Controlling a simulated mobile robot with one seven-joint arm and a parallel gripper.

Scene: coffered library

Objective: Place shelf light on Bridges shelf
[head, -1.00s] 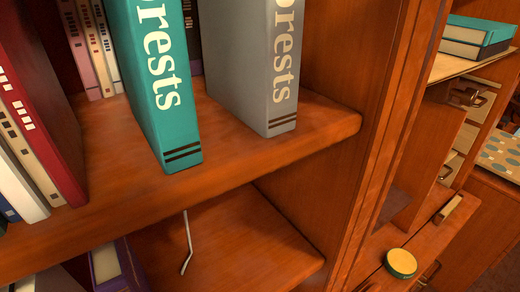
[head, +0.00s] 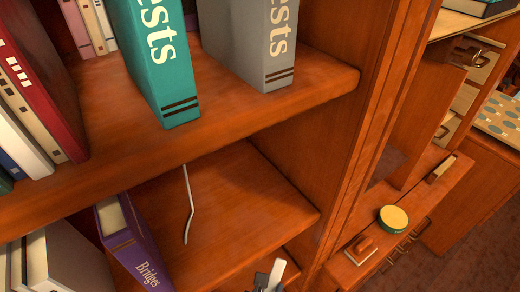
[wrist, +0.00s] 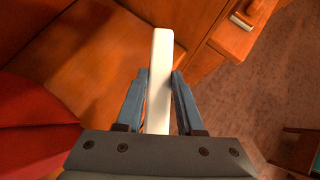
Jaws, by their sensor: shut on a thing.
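The shelf light (wrist: 160,75) is a white bar. In the wrist view my gripper (wrist: 159,82) is shut on it, with one blue-grey finger on each side, and the bar extends past the fingertips. In the head view the tip of my gripper (head: 270,276) shows at the bottom edge with a pale piece beside it. The purple book Bridges (head: 135,250) leans on the lower shelf (head: 245,205), which is the Bridges shelf. My gripper is below and to the right of that book, near the shelf's front. Most of the arm is hidden.
A thin pale bent strip (head: 187,205) stands on the lower shelf right of Bridges; the board right of it is clear. The upper shelf (head: 220,125) holds a teal book (head: 165,70) and a grey book (head: 250,45). An upright panel (head: 370,130) bounds the right side.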

